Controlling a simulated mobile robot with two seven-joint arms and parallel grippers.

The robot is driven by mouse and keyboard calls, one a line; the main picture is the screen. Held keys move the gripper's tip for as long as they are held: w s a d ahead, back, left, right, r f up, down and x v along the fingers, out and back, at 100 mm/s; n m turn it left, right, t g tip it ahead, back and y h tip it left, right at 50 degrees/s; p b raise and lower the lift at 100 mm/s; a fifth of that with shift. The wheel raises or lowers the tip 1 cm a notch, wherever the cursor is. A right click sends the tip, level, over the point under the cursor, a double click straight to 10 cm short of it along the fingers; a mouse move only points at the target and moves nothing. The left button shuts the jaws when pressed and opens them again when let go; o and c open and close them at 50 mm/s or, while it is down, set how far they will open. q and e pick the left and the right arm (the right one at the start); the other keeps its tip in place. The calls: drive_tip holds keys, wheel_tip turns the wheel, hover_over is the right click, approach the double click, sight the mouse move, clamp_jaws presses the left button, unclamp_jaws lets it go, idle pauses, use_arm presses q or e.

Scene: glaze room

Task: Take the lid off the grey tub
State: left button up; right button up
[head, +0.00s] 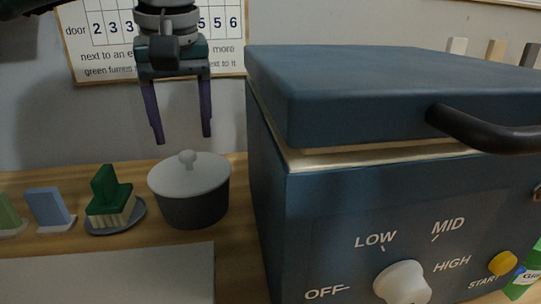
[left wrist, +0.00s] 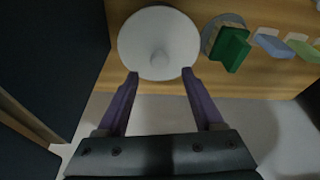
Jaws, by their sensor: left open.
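The grey tub (head: 192,207) stands upright on the wooden table, left of the blue kiln. Its pale lid (head: 205,174) with a round knob (head: 187,157) sits on top of it. In the left wrist view the lid (left wrist: 133,58) and its knob (left wrist: 159,58) are seen from above, just beyond the fingertips. My left gripper (head: 183,138) is open and empty, pointing down above the lid, with its purple fingers apart and clear of the knob. My right gripper is not in view.
The large blue kiln (head: 270,215) with a dark handle (head: 480,129) stands close on the right. A green sponge or brush (head: 108,190) on a grey dish (head: 134,222), a blue block (head: 47,207) and a green block (head: 8,213) stand left. A pale board (head: 110,278) lies in front.

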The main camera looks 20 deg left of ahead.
sight(187, 153)
use_arm(q)
wheel_tip(187, 153, down, 3)
drive_tip(key=shift+w+a+f, duration=0.2)
drive_tip(key=shift+f, duration=0.25)
clamp_jaws()
idle(0.3)
